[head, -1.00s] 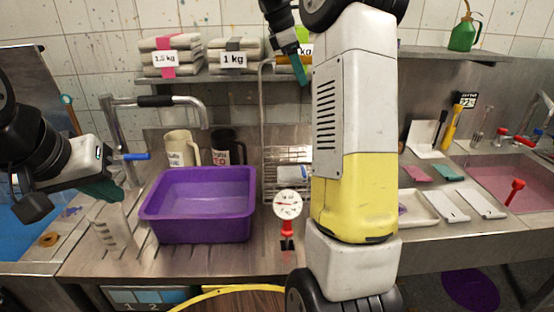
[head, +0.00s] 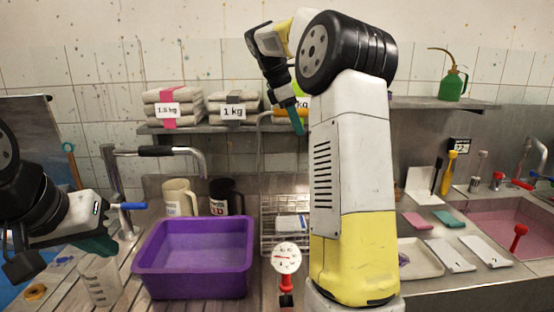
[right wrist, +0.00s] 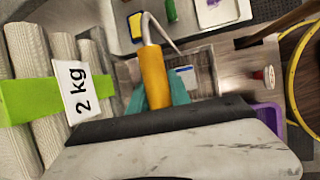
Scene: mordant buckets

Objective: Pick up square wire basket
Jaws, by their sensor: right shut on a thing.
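The square wire basket (head: 268,205) stands behind the dial thermometer at the back of the counter, partly hidden by my right arm. Its tall wire handle rises toward the shelf. In the right wrist view, the teal fingers of my right gripper (right wrist: 155,97) are shut on the orange-yellow grip (right wrist: 153,72) of that handle. My right gripper also shows in the head view (head: 297,118), in front of the shelf. My left gripper (head: 97,245) hangs at the left, above a clear measuring jug and apart from the basket. Its finger gap does not show.
A purple tub (head: 195,283) stands left of the basket, with a cream jug (head: 178,197) and a black jug (head: 222,196) behind it. The dial thermometer (head: 286,258) stands in front. Weight-labelled packs (head: 172,110) lie on the shelf (head: 225,128). A tray (head: 420,258) is at right.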

